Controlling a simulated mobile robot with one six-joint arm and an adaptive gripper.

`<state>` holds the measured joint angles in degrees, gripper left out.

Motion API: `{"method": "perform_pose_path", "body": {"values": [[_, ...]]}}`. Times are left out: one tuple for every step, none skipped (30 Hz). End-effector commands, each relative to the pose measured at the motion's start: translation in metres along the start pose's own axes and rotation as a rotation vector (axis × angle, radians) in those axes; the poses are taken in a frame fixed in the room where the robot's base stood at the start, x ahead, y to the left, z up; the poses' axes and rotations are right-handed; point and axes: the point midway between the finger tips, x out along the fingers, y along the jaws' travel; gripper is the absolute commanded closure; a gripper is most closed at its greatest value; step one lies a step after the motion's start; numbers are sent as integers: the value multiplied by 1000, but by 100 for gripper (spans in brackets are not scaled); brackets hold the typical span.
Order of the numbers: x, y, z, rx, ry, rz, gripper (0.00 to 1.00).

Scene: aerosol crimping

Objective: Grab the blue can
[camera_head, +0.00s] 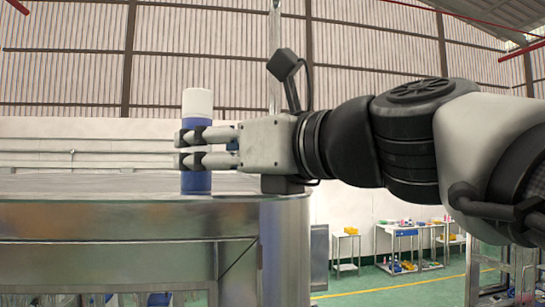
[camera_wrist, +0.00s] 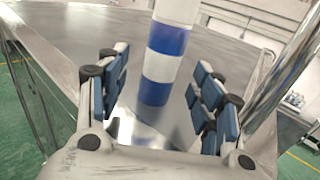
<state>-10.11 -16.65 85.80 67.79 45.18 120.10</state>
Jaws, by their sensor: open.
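The blue can (camera_head: 196,181) stands upright on the metal table, with a white upper part and white cap. In the wrist view the can (camera_wrist: 167,40) shows blue and white bands and stands ahead, between the lines of the two fingers. My gripper (camera_head: 190,148) is open and level at the can's mid-height. In the head view its fingers overlap the can; in the wrist view my gripper (camera_wrist: 158,92) has blue pads on both sides, with clear space to the can. I cannot tell whether the fingertips reach around it. Its base shows in the wrist view, with a reflection below.
The metal table (camera_head: 120,216) has a bare, shiny top and a rounded right end. A vertical metal post (camera_wrist: 290,75) stands close on the right in the wrist view. Carts with small coloured items (camera_head: 405,232) stand far back right. The tabletop around the can is clear.

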Motion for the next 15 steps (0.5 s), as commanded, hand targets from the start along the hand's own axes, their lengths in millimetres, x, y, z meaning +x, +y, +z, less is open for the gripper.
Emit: {"method": "perform_pose_path", "body": {"values": [[7, 0, 0, 2, 2, 2, 40], [12, 0, 0, 2, 3, 4, 40], [18, -1, 0, 2, 2, 4, 40], [23, -1, 0, 2, 3, 4, 40], [28, -1, 0, 2, 3, 4, 40], [33, -2, 0, 2, 2, 3, 40], [37, -1, 0, 1, 2, 4, 40], [41, -2, 0, 1, 2, 3, 40], [44, -2, 0, 1, 2, 1, 40], [46, -2, 0, 0, 2, 1, 40], [47, -2, 0, 0, 1, 1, 40], [48, -2, -1, 0, 1, 1, 40], [48, -2, -1, -1, 1, 0, 40], [48, -2, -1, -1, 1, 0, 40], [48, -2, -1, -1, 0, 0, 40]]}}
